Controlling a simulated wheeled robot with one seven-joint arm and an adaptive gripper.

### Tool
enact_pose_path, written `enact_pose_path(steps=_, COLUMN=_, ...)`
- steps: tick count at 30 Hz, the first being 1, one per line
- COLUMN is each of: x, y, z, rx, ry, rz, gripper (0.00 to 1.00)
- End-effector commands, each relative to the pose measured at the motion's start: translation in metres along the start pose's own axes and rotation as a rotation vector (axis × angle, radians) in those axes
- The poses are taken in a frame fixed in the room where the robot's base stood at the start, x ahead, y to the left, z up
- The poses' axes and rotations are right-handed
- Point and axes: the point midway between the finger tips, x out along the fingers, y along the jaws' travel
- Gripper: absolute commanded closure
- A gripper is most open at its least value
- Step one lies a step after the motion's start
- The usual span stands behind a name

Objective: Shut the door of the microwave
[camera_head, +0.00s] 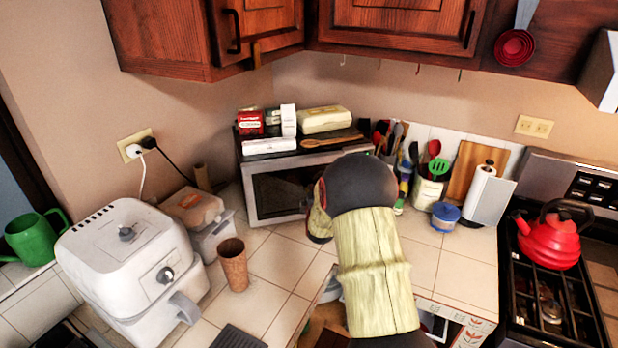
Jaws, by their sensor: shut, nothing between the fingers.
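The microwave (249,196) is a silver box with a dark front window. It stands on the tiled counter in the back corner, below the wall cabinets. My arm rises from the bottom of the picture and covers the right part of its front. I cannot tell whether the door is fully shut or slightly ajar. My gripper does not show; the arm's dark joint and pale yellow links hide that area. Whether anything touches the door is hidden.
Boxes, packages and a wooden spoon (325,142) lie on the microwave. A white air fryer (125,250), a bread container (212,238) and a brown cup (233,265) stand left. Utensils, a blue-lidded tub (445,216) and a red kettle (550,243) on the stove are right.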

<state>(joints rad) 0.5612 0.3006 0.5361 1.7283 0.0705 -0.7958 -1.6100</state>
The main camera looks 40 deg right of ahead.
Motion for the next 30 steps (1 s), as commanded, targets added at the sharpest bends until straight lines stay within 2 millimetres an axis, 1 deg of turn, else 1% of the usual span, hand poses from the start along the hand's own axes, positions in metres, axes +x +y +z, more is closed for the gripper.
enact_pose_path(steps=2, x=0.003, y=-0.001, z=0.0, rx=0.0, ry=0.0, rz=-0.001, gripper=1.0)
enact_pose_path(steps=7, x=-0.004, y=-0.001, z=0.0, rx=0.0, ry=0.0, rz=0.0, gripper=1.0)
enact_pose_path(steps=30, x=-0.071, y=-0.015, z=0.0, rx=0.0, ry=0.0, rz=0.0, gripper=1.0)
